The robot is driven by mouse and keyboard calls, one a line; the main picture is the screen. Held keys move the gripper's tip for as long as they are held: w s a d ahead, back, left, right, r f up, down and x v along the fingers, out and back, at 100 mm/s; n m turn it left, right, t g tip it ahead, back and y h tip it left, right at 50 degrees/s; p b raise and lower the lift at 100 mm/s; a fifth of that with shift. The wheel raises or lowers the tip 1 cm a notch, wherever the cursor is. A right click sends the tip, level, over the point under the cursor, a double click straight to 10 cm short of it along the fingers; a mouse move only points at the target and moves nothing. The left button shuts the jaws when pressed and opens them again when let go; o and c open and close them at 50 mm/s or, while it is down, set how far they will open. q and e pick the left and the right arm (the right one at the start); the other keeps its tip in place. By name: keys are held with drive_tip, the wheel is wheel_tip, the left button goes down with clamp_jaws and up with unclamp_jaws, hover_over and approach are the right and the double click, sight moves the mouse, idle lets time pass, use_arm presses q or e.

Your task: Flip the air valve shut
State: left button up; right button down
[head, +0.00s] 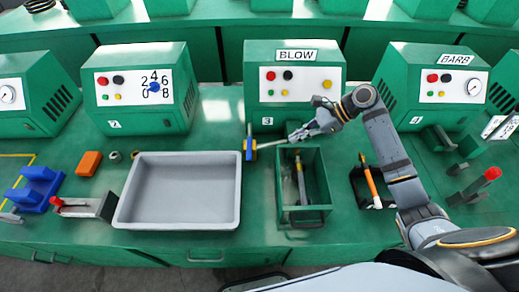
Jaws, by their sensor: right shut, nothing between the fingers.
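A thin pale rod or tube runs from the fitting's right side toward my right gripper (298,134). My right gripper is shut and empty, with its fingertips pointing left, close to the right end of that rod. I cannot tell whether they touch. The exact angle of the valve's handle is too small to read. My left gripper is not in view.
A grey tray (128,212) lies left of the fitting. A green open box (318,183) holding a tool stands in front of my gripper. A black holder (360,189) with an orange-handled tool is right of it. Green machines line the back; an orange block (89,163) lies left.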

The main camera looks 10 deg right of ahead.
sight(249, 150)
drive_tip(key=shift+w+f, duration=0.1)
drive_tip(key=shift+w, duration=0.1)
drive_tip(key=shift+s+a, duration=0.15)
drive_tip(key=shift+s, duration=0.05)
drive_tip(key=shift+a+f, duration=0.2)
drive_tip(key=shift+a, duration=0.1)
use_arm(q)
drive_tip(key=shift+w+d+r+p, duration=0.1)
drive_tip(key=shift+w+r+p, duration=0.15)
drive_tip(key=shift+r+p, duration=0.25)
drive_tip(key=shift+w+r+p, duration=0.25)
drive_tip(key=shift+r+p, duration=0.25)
use_arm(e)
drive_tip(key=a+r+x, duration=0.1)
drive_tip(key=r+x, duration=0.1)
drive_tip(key=x, duration=1)
drive_tip(key=shift+w+a, duration=0.3)
drive_tip(key=shift+a, duration=0.05)
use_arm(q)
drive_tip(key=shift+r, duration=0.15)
